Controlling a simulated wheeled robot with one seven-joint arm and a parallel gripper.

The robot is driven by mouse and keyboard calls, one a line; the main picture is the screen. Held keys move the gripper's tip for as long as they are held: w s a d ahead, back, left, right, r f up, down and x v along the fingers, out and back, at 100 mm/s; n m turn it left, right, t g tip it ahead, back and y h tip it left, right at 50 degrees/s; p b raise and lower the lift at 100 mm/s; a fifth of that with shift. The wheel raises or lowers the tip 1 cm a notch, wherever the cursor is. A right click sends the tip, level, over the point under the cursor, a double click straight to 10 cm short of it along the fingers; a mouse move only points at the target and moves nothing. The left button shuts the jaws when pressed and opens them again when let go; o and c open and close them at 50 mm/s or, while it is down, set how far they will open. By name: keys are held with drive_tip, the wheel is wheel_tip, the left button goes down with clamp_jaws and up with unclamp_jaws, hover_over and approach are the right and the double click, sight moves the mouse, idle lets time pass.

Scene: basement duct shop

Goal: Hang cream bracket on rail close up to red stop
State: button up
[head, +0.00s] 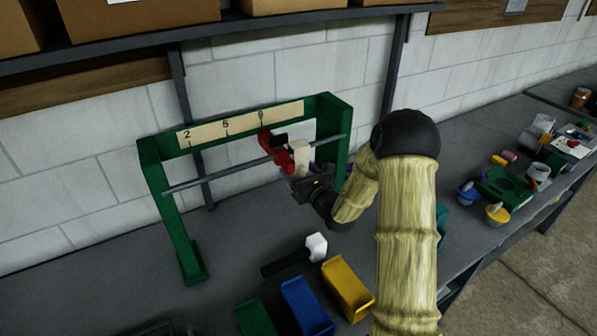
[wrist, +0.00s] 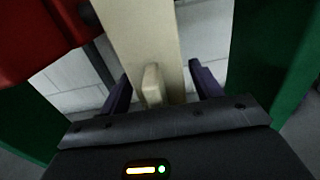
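The cream bracket (head: 301,154) is at the rail (head: 225,176), just right of the red stop (head: 277,150). In the wrist view the cream bracket (wrist: 140,30) stands upright, with a short tab (wrist: 153,85) pointing toward me. The red stop (wrist: 45,35) is close on its left; whether they touch is unclear. My gripper (head: 300,182) is in front of the bracket. In the wrist view its purple fingers (wrist: 162,88) are spread on both sides of the tab, with gaps visible. The bracket's hook on the rail is hidden.
A green frame (head: 180,220) carries the rail and a numbered scale strip (head: 227,125). A white-headed hammer (head: 316,246) and blue (head: 306,306) and yellow (head: 347,288) bins lie in front on the bench. The frame's right post (wrist: 275,60) is close right of my gripper.

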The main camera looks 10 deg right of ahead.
drive_tip(key=shift+o, duration=0.2)
drive_tip(key=shift+s+f, duration=0.1)
drive_tip(key=shift+s, duration=0.1)
drive_tip(key=b+v, duration=0.8)
drive_tip(key=v, duration=0.6)
drive_tip(key=shift+d, duration=0.2)
drive_tip(key=shift+s+b, duration=0.2)
drive_tip(key=shift+b, duration=0.3)
drive_tip(key=b, duration=0.3)
drive_tip(key=shift+s+d+b, duration=0.2)
drive_tip(key=shift+s+b, duration=0.1)
drive_tip(key=shift+s, duration=0.05)
drive_tip(key=shift+s+b, duration=0.15)
drive_tip(key=shift+b, duration=0.3)
drive_tip(key=s+b, duration=0.1)
drive_tip(key=b, duration=0.3)
drive_tip(key=shift+s+d, duration=0.1)
drive_tip(key=shift+s, duration=0.1)
